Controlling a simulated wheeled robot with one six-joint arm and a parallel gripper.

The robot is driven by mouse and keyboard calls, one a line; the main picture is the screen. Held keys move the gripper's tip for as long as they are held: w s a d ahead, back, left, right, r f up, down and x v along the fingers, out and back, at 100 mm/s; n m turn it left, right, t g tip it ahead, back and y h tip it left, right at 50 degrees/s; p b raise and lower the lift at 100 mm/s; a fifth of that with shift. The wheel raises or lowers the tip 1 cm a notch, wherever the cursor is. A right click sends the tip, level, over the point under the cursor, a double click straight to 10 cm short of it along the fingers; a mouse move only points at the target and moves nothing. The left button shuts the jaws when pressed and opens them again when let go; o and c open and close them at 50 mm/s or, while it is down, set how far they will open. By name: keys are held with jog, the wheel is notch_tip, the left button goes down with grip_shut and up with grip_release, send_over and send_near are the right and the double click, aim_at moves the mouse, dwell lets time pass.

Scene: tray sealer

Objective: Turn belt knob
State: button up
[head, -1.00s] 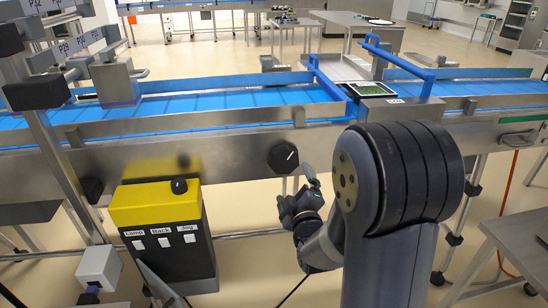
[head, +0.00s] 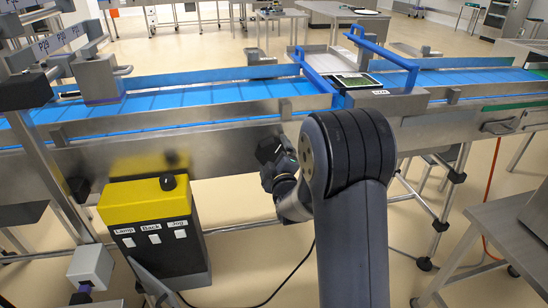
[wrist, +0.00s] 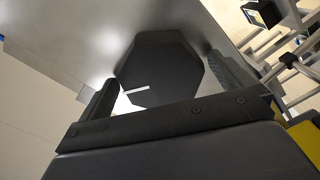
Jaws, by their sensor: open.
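The belt knob is a black, many-sided knob with a white pointer line, on the conveyor's grey metal side panel. In the head view only part of the knob (head: 268,149) shows, as my gripper (head: 279,165) is right in front of it. In the wrist view the knob (wrist: 158,65) fills the middle, and its white line runs nearly level. My gripper (wrist: 163,72) is open, with one finger to the left of the knob and one to its right. Gaps seem to show beside the fingers; I cannot tell whether either touches.
A yellow and black control box (head: 150,220) with labelled switches and a small black knob on top (head: 168,182) stands left of my arm. The blue conveyor belt (head: 200,97) runs above the panel. A metal table (head: 500,235) stands at the right.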

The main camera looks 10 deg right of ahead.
jog(key=c, duration=0.8)
jog(key=shift+o, duration=0.2)
jog(key=shift+f+m+b, duration=0.1)
jog(key=shift+m+b, duration=0.2)
jog(key=shift+b, duration=0.25)
jog(key=shift+f+m+b, duration=0.1)
jog(key=shift+m+b, duration=0.5)
jog(key=shift+b, duration=0.3)
jog(key=m+b, duration=0.2)
jog(key=b, duration=0.1)
jog(key=shift+f, duration=0.1)
jog(key=m+b, duration=0.4)
jog(key=shift+a, duration=0.1)
jog(key=shift+r+m+b, duration=0.2)
jog(key=shift+m+b, duration=0.7)
jog(key=shift+m, duration=0.2)
jog(key=shift+r, duration=0.1)
